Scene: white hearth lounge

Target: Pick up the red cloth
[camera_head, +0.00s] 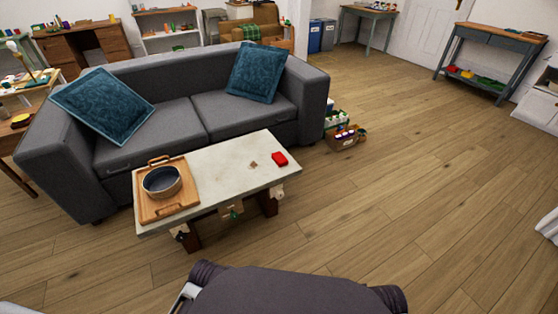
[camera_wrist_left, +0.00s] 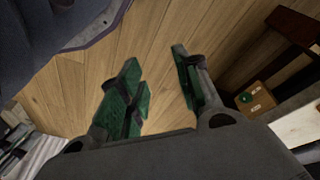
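The red cloth (camera_head: 279,159) is a small folded red block near the right end of the coffee table (camera_head: 228,168). It lies flat on the pale tabletop, apart from the other things there. My left gripper (camera_wrist_left: 156,57) shows in the left wrist view, its two green-padded fingers spread with only wooden floor between them. It holds nothing, and the cloth is not visible in that view. My right gripper is in neither view.
A wooden tray (camera_head: 152,206) with a dark round pot (camera_head: 162,181) stands on the table's left end. A small brown item (camera_head: 253,165) lies near the cloth. A grey sofa (camera_head: 152,118) stands behind the table. Open floor (camera_head: 420,190) lies to the right.

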